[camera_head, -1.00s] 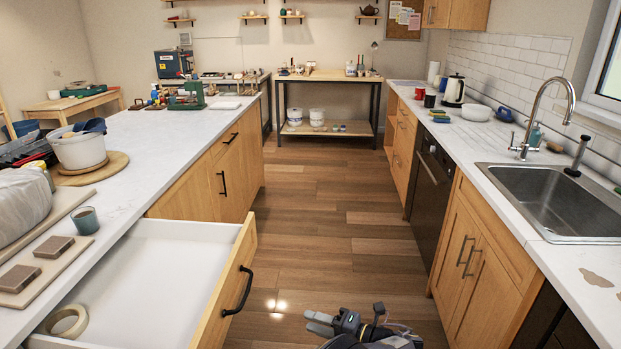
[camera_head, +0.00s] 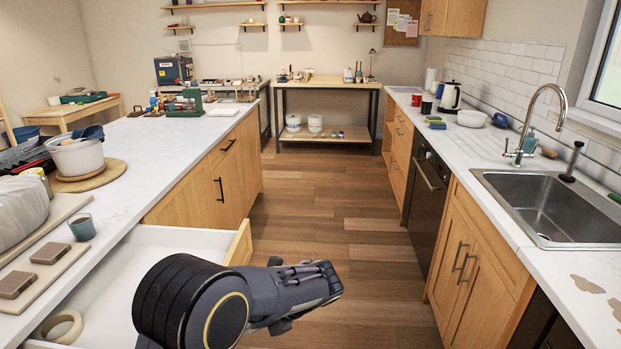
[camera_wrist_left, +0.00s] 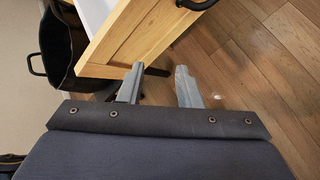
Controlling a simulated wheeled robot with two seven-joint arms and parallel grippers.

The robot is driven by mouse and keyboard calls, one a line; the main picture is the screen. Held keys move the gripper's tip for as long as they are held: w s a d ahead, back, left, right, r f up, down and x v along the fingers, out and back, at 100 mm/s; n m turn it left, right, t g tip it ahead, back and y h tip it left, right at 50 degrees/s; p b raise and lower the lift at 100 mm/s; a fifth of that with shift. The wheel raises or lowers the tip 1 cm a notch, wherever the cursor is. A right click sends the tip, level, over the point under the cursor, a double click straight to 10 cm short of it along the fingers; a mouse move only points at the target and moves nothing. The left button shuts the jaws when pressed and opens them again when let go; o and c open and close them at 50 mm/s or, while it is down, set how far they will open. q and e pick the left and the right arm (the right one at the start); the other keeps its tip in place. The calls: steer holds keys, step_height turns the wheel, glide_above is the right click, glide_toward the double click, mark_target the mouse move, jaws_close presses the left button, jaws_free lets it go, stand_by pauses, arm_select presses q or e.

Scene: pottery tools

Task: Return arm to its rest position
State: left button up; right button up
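My left arm (camera_head: 195,305) comes in from the lower left in the head view, above the open drawer's front corner and the floor. Its fingertips cannot be made out there. In the left wrist view my left gripper (camera_wrist_left: 159,86) has its two grey fingers apart with nothing between them. The wooden drawer front (camera_wrist_left: 135,38) is just beyond the fingers, and its black handle (camera_wrist_left: 197,3) shows at the top edge. I cannot tell whether a finger touches the wood. My right gripper is not in view.
The drawer (camera_head: 180,240) stands open from the left counter (camera_head: 160,150), with a tape roll (camera_head: 62,325) inside; my arm hides part of it. A sink counter (camera_head: 465,150) runs along the right. The wooden floor (camera_head: 330,200) between is clear. A black container (camera_wrist_left: 62,55) stands beside the drawer.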

arm_select(q)
steer(key=s+a+r+n+h, duration=0.4)
steer(key=s+a+n, duration=0.1)
steer(key=s+n, duration=0.2)
steer(key=s+a+r+n+h, duration=0.35)
steer(key=s+n+h, duration=0.2)
steer(key=n, duration=0.25)
steer(key=s+r+n+t+h+p, duration=0.1)
steer(key=s+n+t, duration=0.4)
steer(key=s+n, duration=0.9)
steer(key=r+n+h, duration=0.1)
steer(key=n+h, duration=0.1)
steer(key=shift+d+r+h+p, duration=0.3)
steer(key=shift+d+h+p, duration=0.05)
steer(key=shift+p, duration=0.05)
